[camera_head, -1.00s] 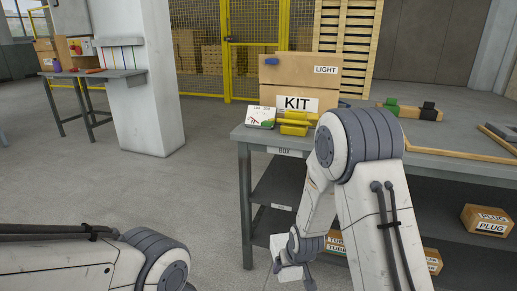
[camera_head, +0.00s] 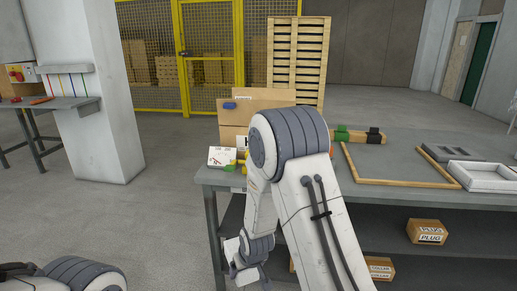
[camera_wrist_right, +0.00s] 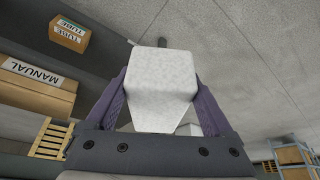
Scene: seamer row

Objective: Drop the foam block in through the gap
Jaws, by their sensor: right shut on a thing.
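A white speckled foam block (camera_wrist_right: 160,85) fills the middle of the right wrist view. My right gripper (camera_wrist_right: 162,95) is shut on it, with one purple-grey finger on each side. In the head view my right gripper (camera_head: 246,268) hangs low beside the bench's left end, below the top, partly covered by my own arm. My left gripper is out of view; only part of my left arm shows at the lower left. I cannot tell which opening is the gap.
The bench (camera_head: 215,215) carries a cardboard box (camera_head: 232,117), a white card box (camera_head: 221,157), a wooden frame (camera_head: 352,168), a grey slotted piece (camera_head: 452,152) and a white tray (camera_head: 488,172). A labelled box (camera_head: 427,231) sits on its shelf. The floor at left is clear.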

